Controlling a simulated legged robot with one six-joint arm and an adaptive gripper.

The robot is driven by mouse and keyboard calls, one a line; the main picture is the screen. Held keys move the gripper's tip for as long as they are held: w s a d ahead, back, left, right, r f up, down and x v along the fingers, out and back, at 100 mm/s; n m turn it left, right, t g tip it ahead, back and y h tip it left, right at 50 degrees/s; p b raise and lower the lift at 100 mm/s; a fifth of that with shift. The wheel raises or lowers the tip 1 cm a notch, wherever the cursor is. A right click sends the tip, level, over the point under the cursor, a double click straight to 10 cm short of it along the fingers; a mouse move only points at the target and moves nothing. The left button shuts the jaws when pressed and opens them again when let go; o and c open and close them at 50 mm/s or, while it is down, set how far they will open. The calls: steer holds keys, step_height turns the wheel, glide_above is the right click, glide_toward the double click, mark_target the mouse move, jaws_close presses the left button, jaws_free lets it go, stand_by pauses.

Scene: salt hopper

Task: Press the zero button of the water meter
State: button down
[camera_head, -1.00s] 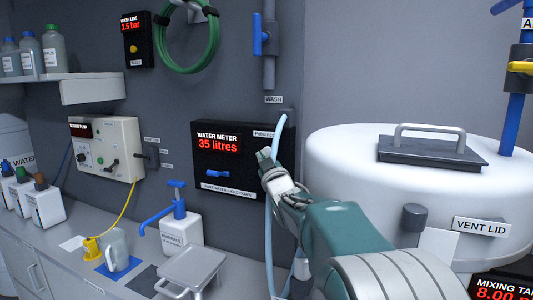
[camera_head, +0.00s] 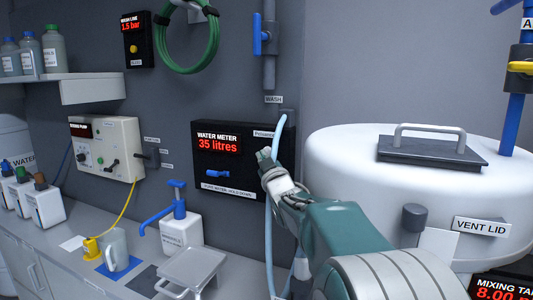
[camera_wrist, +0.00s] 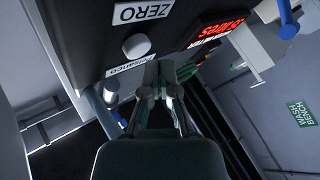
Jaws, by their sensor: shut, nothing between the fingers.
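The water meter (camera_head: 213,165) is a black wall box in the head view, reading 35 litres in red. A blue lever (camera_head: 218,174) sits on its face. My gripper (camera_head: 264,154) is in front of the meter's right part and hides the zero button there. In the wrist view the zero button (camera_wrist: 137,46) is a round, pale grey knob beside a white ZERO label (camera_wrist: 141,12). My gripper's fingers (camera_wrist: 159,72) are together and empty, with the tips close to the button in the picture. I cannot tell whether they touch the meter's face.
A pale hose (camera_head: 270,230) hangs beside my gripper. A large white tank (camera_head: 340,160) with a vent lid stands to the right. A wash pipe (camera_head: 269,60) with a blue handle is above.

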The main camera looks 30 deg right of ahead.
steer(key=shift+d, duration=0.1)
steer(key=shift+w+d, duration=0.2)
steer(key=shift+w+d+r, duration=0.1)
steer(key=shift+w+d, duration=0.3)
steer(key=shift+d, duration=0.1)
stand_by(1.7)
steer(key=shift+s, duration=0.1)
steer(key=shift+s+a, duration=0.3)
steer(key=shift+s, duration=0.5)
steer(key=shift+s+a, duration=0.7)
steer(key=shift+a, duration=0.2)
steer(key=shift+s+a, duration=0.7)
steer(key=shift+a, duration=0.2)
